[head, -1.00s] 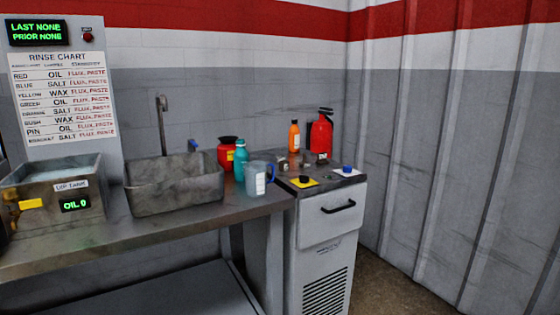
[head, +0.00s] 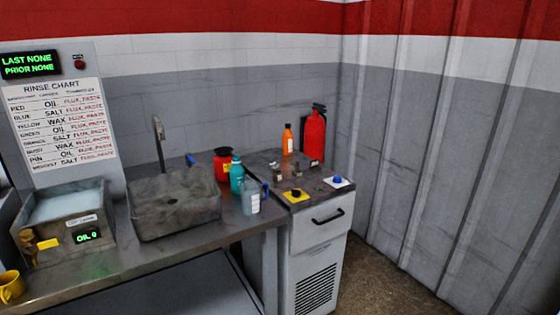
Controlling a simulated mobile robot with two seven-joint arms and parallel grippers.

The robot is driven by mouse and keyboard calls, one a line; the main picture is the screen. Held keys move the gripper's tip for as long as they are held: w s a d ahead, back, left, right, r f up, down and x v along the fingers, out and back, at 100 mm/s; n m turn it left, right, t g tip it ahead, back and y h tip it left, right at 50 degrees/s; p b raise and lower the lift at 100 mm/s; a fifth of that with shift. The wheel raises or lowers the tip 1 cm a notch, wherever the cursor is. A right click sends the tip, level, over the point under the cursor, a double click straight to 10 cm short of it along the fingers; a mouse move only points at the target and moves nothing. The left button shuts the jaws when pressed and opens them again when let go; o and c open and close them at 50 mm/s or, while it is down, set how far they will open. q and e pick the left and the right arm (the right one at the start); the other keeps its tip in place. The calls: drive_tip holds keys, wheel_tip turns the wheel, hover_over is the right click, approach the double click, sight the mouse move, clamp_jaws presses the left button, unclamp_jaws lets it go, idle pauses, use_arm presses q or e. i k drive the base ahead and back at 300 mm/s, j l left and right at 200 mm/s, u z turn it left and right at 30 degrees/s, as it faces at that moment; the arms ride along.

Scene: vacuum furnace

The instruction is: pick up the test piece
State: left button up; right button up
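I cannot tell for sure which thing is the test piece. Several small grey metallic items (head: 277,171) sit on top of the grey cabinet (head: 318,238), too small to make out well. In front of them a black round piece (head: 296,192) sits on a yellow card (head: 294,197). A blue round piece (head: 337,179) sits on a white card (head: 345,184) to its right. Neither of my grippers is in view.
An orange bottle (head: 287,140) and red extinguisher (head: 315,136) stand behind.

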sight(275, 164)
drive_tip(key=i+l+z, duration=0.2)
drive_tip(key=i+z, duration=0.15)
drive_tip(key=i, duration=0.15)
drive_tip(key=i+z, duration=0.4)
drive_tip(key=i+j+z, duration=0.1)
drive_tip(key=i+z, duration=0.25)
drive_tip(key=i, duration=0.2)
drive_tip(key=i+l+z, duration=0.1)
drive_tip(key=i, duration=0.65)
drive_tip(key=i+l+z, duration=0.1)
drive_tip(key=i, duration=0.6)
drive_tip(key=i+u, duration=0.2)
drive_tip(key=u, duration=0.25)
drive_tip(key=i+u, duration=0.2)
drive_tip(key=u, duration=0.2)
drive_tip(key=i+l+u, duration=0.15)
drive_tip(key=u, duration=0.3)
drive_tip(key=i+l+u, duration=0.15)
drive_tip(key=u, duration=0.25)
